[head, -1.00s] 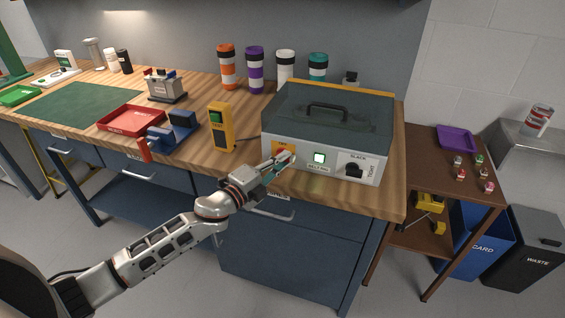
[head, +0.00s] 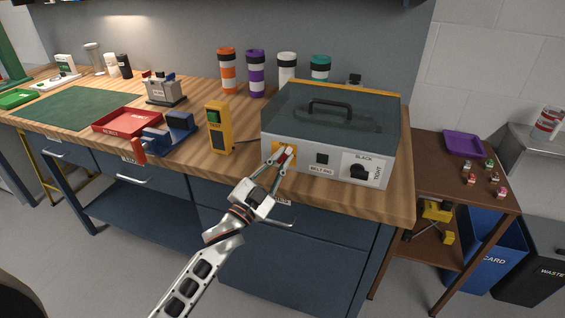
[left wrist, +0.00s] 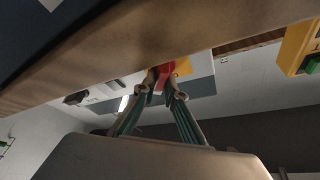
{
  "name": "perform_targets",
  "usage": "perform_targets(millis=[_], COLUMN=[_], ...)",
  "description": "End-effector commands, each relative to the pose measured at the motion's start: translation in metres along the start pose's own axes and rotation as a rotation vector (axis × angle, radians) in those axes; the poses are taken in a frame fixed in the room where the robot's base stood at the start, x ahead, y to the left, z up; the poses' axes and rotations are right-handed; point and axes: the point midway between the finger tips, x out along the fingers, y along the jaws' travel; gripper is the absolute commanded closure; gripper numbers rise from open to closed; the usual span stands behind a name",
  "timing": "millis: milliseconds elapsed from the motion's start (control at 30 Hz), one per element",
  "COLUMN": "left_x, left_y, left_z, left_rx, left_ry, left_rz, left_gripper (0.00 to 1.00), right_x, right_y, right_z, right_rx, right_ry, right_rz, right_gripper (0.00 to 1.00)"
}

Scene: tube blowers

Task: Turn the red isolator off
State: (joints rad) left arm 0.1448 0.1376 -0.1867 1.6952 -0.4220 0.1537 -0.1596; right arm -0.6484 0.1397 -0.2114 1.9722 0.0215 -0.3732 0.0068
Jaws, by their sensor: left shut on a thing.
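The red isolator (head: 288,153) is a small red handle on a yellow plate (head: 278,149), at the left of the front panel of a grey machine (head: 309,174) with a dark see-through lid. My left gripper (head: 283,155) is at the panel, shut on the isolator handle. In the left wrist view the red isolator (left wrist: 165,74) sits between the fingertips (left wrist: 160,88), with yellow plate beside it. The fingers partly hide the handle. The square lamp (head: 321,159) right of it is dark. My right gripper is not in view.
A black rotary knob (head: 356,172) marked slack and tight is on the panel's right. A yellow switch box (head: 219,128) stands left of the machine. A red tray (head: 127,121) and a blue vice (head: 170,135) lie further left. The floor before the bench is clear.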

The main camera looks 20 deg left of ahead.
Motion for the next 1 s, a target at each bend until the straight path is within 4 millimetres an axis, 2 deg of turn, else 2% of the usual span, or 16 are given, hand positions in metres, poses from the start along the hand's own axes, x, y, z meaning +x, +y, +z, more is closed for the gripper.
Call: perform_targets(millis=[533, 1000], left_x=[-0.0005, -0.0013], left_y=[-0.0043, -0.0058], left_z=[0.0011, 0.0028], left_rx=[-0.44, -0.599], left_ry=[-0.004, -0.003], left_rz=[-0.181, -0.247], left_gripper=[1.0, 1.0], right_x=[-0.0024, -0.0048], right_y=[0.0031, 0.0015], right_z=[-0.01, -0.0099], right_rx=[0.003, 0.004], right_ry=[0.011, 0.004], right_rz=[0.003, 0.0], right_gripper=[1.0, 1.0])
